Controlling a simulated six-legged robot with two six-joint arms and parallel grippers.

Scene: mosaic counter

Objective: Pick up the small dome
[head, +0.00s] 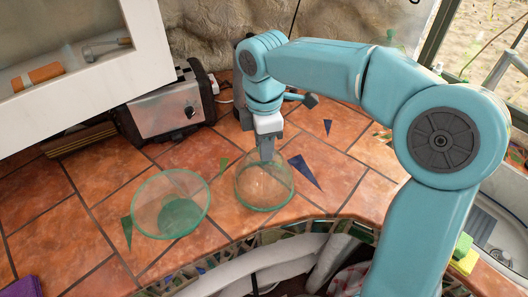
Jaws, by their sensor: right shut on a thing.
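The fingertips are small here, and the exact contact is hard to see. I cannot tell whether the dome's rim touches the tiles. My left gripper is out of view.
A larger green glass bowl (147,208) stands to the left of the dome, apart from it. A toaster (165,111) is at the back left. A sink (500,238) and sponge (464,262) are at right. Orange counter tiles (70,225) are clear at left.

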